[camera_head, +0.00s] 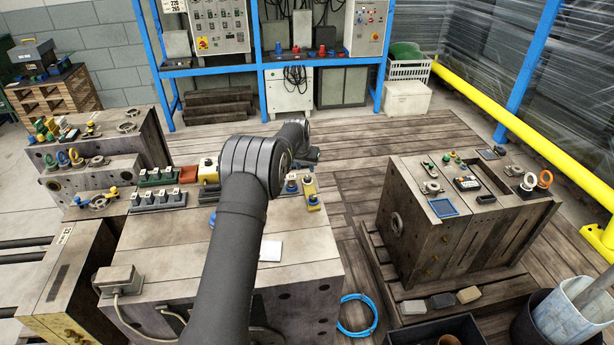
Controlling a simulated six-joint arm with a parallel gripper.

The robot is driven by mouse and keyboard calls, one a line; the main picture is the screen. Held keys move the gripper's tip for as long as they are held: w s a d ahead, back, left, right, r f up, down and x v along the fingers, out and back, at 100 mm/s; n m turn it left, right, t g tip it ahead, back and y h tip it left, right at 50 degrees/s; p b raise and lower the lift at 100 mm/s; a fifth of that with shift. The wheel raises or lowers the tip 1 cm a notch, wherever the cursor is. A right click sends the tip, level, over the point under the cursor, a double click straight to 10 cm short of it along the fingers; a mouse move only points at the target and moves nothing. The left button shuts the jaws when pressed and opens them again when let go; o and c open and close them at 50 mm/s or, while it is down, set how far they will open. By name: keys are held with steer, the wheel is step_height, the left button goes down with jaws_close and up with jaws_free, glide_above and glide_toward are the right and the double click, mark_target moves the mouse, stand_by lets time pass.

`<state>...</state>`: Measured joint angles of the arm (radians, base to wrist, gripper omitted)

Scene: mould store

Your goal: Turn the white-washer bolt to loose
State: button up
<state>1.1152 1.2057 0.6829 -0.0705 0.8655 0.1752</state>
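I cannot pick out the white-washer bolt for certain. Blue-topped bolts stand near the right end of the near block: one (291,184) just right of my arm and one (312,199) on a yellow plate (309,184). Pale rings seem to show around their bases, but they are too small to tell apart or to show how far each is turned. My arm crosses the middle of the view and covers part of the block. My gripper (309,155) is beyond my elbow, above and behind these bolts. Its fingers are too small and hidden to tell their state.
The near block (170,245) also carries grey and green blocks (160,194), a yellow switch box (208,170) and a white card (271,250). Another mould block (455,235) stands at the right on a pallet. A blue rack (262,65) is behind. Wooden flooring lies open between.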

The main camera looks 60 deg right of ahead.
mark_target(307, 177)
steer(key=shift+x, duration=3.6)
steer(key=shift+c, duration=0.2)
steer(key=c, duration=0.7)
